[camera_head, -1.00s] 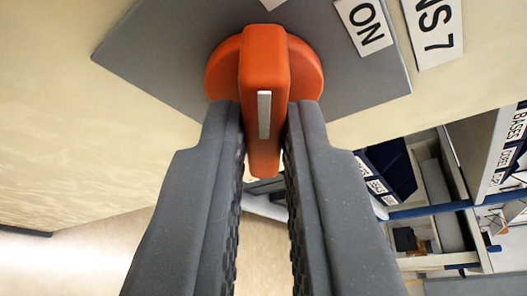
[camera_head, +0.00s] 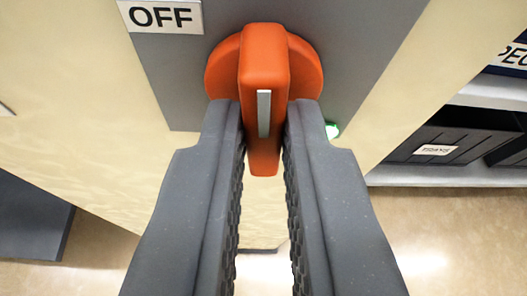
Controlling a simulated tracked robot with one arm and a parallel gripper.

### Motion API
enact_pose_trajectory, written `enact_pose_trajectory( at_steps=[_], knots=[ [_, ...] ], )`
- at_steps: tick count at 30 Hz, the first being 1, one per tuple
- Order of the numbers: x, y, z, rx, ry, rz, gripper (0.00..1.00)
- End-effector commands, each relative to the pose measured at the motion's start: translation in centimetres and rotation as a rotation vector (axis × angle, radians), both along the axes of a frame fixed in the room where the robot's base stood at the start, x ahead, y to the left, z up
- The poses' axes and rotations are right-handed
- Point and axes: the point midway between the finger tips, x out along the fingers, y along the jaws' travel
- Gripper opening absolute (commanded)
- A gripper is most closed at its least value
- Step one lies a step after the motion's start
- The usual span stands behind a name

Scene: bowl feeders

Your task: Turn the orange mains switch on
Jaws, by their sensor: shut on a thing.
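The orange mains switch (camera_head: 263,75) has a round base and a thick bar handle with a white line, and sits on a grey plate (camera_head: 345,40). My gripper (camera_head: 263,118) is shut on the handle, one dark finger against each side. The handle lies in line with the fingers, white line toward me. A white OFF label (camera_head: 163,16) is on the plate at upper left, its text upright in the picture. No ON label shows. A green lamp (camera_head: 333,131) glows at the lower right of the switch, partly hidden by the right finger.
The plate is on a cream housing (camera_head: 110,110). A shelf with dark bins (camera_head: 450,146) stands at right. A dark grey block (camera_head: 30,215) is at lower left. Pale floor (camera_head: 440,240) shows below.

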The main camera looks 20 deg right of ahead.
Motion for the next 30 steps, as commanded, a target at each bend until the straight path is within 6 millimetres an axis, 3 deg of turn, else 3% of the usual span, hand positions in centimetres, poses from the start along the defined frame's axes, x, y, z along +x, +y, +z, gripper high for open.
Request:
enact_pose_trajectory(
  at_steps=[23, 24, 26, 30],
  knots=[
    [-0.05, 0.03, -0.12, 0.101, -0.027, 0.003, 0.0],
    [-0.05, 0.03, -0.12, 0.101, -0.027, 0.003, 0.17],
    [-0.04, 0.0, -0.09, 0.1, -0.027, 0.002, 0.33],
    [-0.03, -0.03, -0.05, 0.1, -0.028, 0.002, 0.33]
  ],
)
